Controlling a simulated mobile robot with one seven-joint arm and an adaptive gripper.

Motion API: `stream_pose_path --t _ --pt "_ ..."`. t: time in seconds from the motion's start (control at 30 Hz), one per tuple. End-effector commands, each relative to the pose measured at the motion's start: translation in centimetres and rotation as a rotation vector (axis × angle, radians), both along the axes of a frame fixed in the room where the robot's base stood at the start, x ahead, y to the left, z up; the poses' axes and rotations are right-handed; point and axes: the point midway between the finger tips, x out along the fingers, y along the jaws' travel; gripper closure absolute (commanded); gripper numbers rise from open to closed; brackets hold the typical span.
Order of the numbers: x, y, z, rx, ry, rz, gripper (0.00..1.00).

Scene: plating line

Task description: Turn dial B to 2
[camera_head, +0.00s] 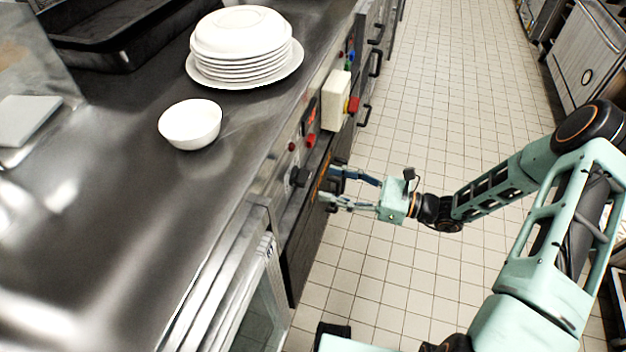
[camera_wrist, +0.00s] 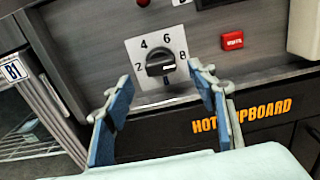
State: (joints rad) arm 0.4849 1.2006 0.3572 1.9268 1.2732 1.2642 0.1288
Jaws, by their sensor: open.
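The dial, a black knob (camera_wrist: 160,64) on a pale square plate (camera_wrist: 137,50) marked 2, 4, 6 and 8, sits on the grey front panel. Its grip bar lies nearly level in the wrist view; which end is the pointer I cannot tell for sure. No letter B shows beside this knob. In the head view the black knob (camera_head: 300,177) is on the counter's front face. My gripper (camera_head: 327,185) is open and empty in front of the panel. In the wrist view its two blue-padded fingers (camera_wrist: 163,82) straddle the knob's lower area, apparently short of touching it.
A red switch (camera_wrist: 232,41) is right of the dial, and a cream box with a red button (camera_head: 338,100) juts from the panel. A "HOT CUPBOARD" door (camera_wrist: 260,118) lies below. A bowl (camera_head: 190,124) and stacked plates (camera_head: 243,48) stand on the counter. The tiled aisle is clear.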

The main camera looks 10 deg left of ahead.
Motion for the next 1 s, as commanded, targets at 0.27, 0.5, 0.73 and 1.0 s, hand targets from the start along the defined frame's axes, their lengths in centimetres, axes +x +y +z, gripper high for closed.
stream_pose_path --t 0.27,0.5,0.73,1.0 --pt "0.3 4.4 -0.1 -0.001 0.0 0.003 0.48" --pt "0.4 5.4 -0.1 -0.002 0.001 0.001 0.48" --pt "0.4 5.4 -0.1 -0.002 0.0 0.001 0.52" --pt "0.4 5.4 -0.1 -0.002 0.0 0.001 0.82"
